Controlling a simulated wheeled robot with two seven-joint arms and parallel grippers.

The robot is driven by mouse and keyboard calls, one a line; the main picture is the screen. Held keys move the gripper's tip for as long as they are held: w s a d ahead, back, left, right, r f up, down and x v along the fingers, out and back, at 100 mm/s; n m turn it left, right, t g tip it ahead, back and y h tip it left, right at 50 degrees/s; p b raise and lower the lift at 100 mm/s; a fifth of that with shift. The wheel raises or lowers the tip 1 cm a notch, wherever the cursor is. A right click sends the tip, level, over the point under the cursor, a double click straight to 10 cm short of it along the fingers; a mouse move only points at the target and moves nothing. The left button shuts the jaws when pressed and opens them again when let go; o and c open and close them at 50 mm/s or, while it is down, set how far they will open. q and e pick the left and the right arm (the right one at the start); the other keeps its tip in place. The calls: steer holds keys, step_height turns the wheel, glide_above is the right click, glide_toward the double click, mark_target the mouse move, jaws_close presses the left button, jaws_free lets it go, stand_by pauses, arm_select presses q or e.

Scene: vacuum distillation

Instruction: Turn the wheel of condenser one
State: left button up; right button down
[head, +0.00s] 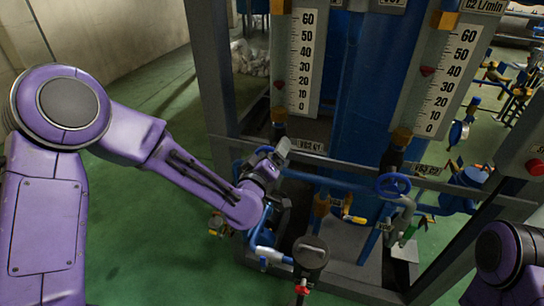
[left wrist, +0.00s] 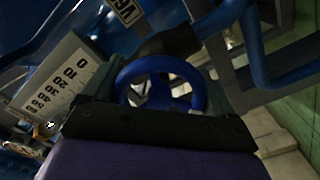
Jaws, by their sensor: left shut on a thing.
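The blue wheel of condenser one (left wrist: 160,64) fills the middle of the left wrist view, with its rim and spokes showing between my two dark fingers. In the head view my left gripper (head: 275,156) is at the lower end of the left scale column, beside the V03.01 label, and hides most of this wheel. The gripper is shut on the wheel. A second blue wheel (head: 393,185) sits under the right scale column, apart from my gripper. My right gripper is out of view; only a purple part of my right arm shows at lower right.
The left scale (head: 302,62) and right scale (head: 446,80) stand above the wheels in a grey metal frame (head: 212,70). Blue pipes, a red-handled valve (head: 302,289) and a yellow-handled valve (head: 354,218) crowd the space below. Green floor (head: 150,85) is open on the left.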

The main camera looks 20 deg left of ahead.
arm_select(q)
steer(key=n+b, duration=0.2)
steer(key=n, duration=0.3)
steer(key=shift+n+b, duration=0.7)
steer(key=shift+n, duration=1)
steer(key=o, duration=0.8)
steer(key=s+p, duration=0.1)
steer(key=s, duration=0.2)
steer(key=s+p, duration=0.1)
steer(key=s, duration=0.3)
steer(key=s+p, duration=0.2)
steer(key=s, duration=0.1)
steer(key=shift+s+a, duration=0.25)
steer(key=shift+s, duration=0.05)
